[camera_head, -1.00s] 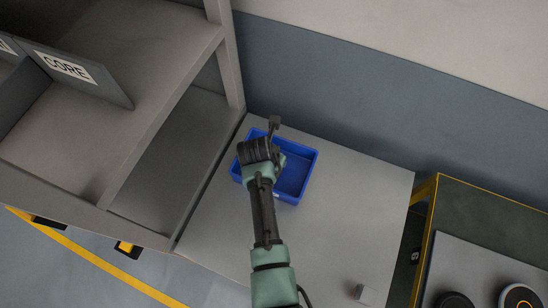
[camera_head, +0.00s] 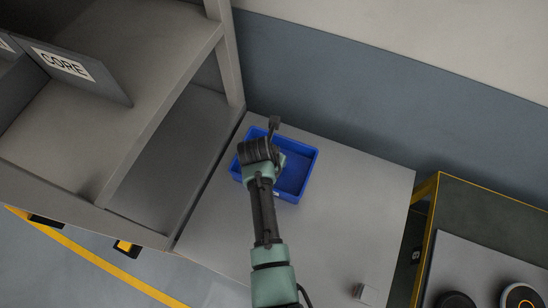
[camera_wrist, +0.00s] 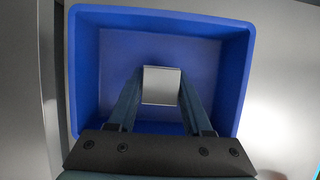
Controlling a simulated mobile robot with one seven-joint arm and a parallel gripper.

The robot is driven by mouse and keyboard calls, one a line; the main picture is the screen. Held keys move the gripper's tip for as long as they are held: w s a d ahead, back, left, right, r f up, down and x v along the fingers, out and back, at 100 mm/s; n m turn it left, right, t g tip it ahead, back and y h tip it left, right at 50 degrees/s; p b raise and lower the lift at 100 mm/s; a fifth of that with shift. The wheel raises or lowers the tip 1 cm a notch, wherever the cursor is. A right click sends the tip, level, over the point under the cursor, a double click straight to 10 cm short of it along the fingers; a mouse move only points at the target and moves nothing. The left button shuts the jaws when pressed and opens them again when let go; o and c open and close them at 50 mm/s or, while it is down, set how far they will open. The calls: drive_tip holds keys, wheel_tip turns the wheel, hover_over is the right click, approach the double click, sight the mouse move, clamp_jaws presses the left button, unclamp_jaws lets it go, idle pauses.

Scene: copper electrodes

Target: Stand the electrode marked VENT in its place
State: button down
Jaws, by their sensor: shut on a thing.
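In the wrist view my gripper (camera_wrist: 161,88) is shut on a pale grey block-like piece (camera_wrist: 161,86), gripped between its two fingers. I cannot read any marking on this piece, so I cannot tell whether it is the VENT electrode. The gripper is over the blue bin (camera_wrist: 84,70), whose floor shows around the piece. I cannot tell whether the piece touches that floor. In the head view my arm reaches over the left part of the blue bin (camera_head: 316,168), and the held piece is hidden there.
The bin stands on a grey table (camera_head: 345,215). A shelf unit at left has a divider labelled CORE (camera_head: 62,63). A yellow-edged stand (camera_head: 426,215) with dark round items is at right. The table right of the bin is mostly clear.

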drive_tip(key=shift+c, duration=1.8)
unclamp_jaws()
drive_tip(key=shift+o, duration=0.6)
drive_tip(key=shift+s, duration=0.1)
drive_tip(key=v, duration=1.3)
